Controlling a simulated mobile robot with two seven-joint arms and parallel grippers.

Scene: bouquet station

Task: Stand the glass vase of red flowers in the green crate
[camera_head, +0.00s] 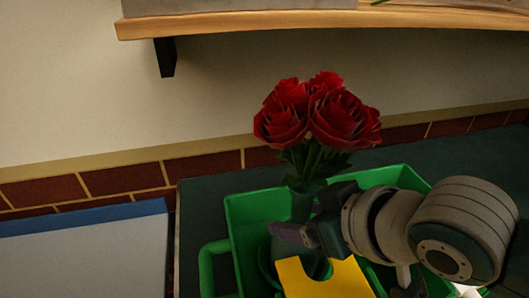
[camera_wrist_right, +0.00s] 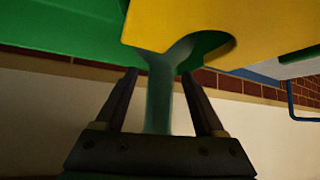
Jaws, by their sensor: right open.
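The glass vase (camera_head: 302,205) of red flowers (camera_head: 318,112) is upright inside the green crate (camera_head: 245,212), its neck and blooms rising above the crate walls. My right gripper (camera_head: 296,230) reaches in from the right at the height of the vase's neck. In the right wrist view, the open fingers of my right gripper (camera_wrist_right: 158,80) lie on either side of the grey-green vase neck (camera_wrist_right: 158,105), with gaps visible beside it. The vase's lower part is partly hidden by the gripper and a yellow notched panel (camera_head: 325,280). My left gripper is not in view.
The crate stands on a dark green counter (camera_head: 400,160) against a wall with a brick band (camera_head: 205,166). A wooden shelf (camera_head: 230,24) with a dark bracket hangs above. A white surface with a blue edge (camera_head: 90,216) lies to the left.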

